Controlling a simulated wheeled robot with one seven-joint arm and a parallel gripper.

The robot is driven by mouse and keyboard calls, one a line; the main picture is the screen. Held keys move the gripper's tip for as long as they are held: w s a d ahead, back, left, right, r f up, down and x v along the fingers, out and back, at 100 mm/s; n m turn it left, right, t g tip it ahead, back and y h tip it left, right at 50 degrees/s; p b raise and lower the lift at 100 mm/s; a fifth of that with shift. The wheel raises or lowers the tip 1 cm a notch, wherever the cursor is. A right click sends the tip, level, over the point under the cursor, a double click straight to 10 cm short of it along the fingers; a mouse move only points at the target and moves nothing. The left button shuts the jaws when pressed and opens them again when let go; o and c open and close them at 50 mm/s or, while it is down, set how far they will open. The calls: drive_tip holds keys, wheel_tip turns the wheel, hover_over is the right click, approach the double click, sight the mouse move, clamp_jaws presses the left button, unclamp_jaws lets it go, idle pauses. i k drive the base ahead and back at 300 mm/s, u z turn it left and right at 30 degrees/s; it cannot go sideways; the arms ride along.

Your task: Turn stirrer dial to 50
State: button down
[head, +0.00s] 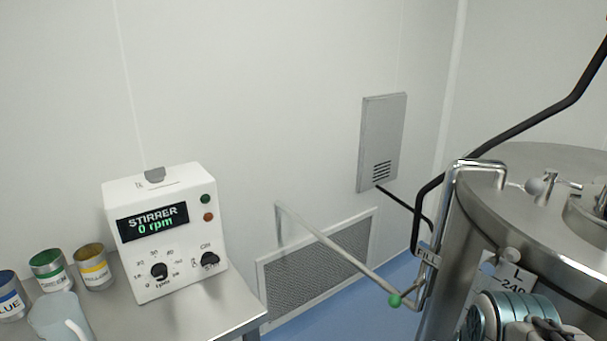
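The stirrer control box (166,230) is white and stands on a metal bench at the left of the head view. Its black display (153,222) reads "STIRRER 0 rpm" in lit letters. The black stirrer dial (159,270) is on the lower left of the front, ringed by small number marks. The marks are too small to read surely, and I cannot tell exactly where the dial points. A second black knob (210,259) sits to its right. Part of my arm shows at the bottom right, far from the box. My gripper's fingers are not visible.
Several labelled cans, one with a yellow band (94,267), and a translucent jug (60,318) stand left of the box. A steel tank (480,235) with pipes fills the right. A bar with a green tip (394,300) extends between. Bench space before the box is clear.

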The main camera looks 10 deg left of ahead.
sight(159, 272)
drive_tip(key=u, duration=1.55)
drive_tip(key=k, duration=1.3)
drive_tip(key=u, duration=0.7)
drive_tip(key=i, duration=0.65)
drive_tip(key=u, duration=0.7)
drive_tip(key=i, duration=0.7)
drive_tip(key=z, duration=0.75)
drive_tip(key=i, duration=0.65)
drive_tip(key=z, duration=0.65)
